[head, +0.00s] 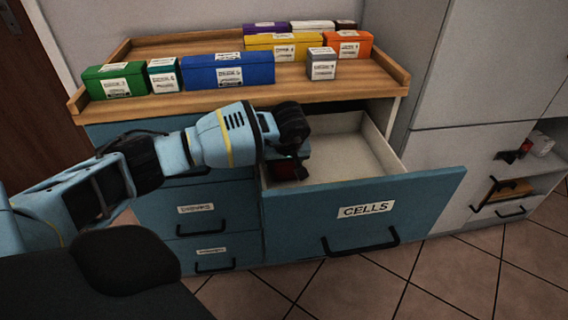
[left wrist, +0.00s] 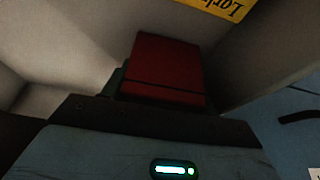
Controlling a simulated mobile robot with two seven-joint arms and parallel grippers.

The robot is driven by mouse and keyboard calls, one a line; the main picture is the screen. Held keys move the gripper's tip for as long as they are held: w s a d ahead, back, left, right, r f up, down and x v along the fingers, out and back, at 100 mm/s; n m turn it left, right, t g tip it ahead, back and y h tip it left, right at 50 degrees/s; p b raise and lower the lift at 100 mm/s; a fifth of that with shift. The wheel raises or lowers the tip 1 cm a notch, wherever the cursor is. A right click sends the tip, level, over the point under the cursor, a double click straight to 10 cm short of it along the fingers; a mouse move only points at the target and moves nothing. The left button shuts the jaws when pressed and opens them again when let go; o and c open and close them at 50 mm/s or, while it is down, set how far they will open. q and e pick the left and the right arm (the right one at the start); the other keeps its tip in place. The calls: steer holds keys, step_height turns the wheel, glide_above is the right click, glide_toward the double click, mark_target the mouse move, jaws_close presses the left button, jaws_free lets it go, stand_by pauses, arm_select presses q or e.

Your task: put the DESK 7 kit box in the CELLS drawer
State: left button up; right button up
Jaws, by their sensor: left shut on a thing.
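The CELLS drawer (head: 365,211) is pulled open, with a white label on its blue front and a pale, mostly bare inside. My left gripper (head: 291,164) reaches over the drawer's left part, with its jaws down inside the opening. It is shut on a dark red box (head: 286,170), mostly hidden by the gripper in the head view. The red box (left wrist: 168,68) fills the middle of the left wrist view, close to pale drawer walls. No DESK 7 lettering can be read on it. I cannot tell whether it touches the drawer floor. My right gripper is not in view.
Several labelled boxes, including a blue one (head: 228,72) and a green one (head: 114,82), stand on the wooden top (head: 190,103) above the drawer. Closed drawers are at left. A grey cabinet (head: 460,150) stands at right. The drawer's right half is free.

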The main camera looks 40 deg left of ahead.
arm_select(q)
steer(key=shift+w+a+f, duration=0.5)
steer(key=shift+w+a, duration=0.05)
steer(key=shift+f, duration=0.2)
steer(key=o, duration=1)
steer(key=shift+r, duration=0.25)
steer(key=p+v, duration=0.2)
steer(key=v, duration=0.9)
steer(key=shift+s+r, duration=0.15)
steer(key=shift+r, duration=0.2)
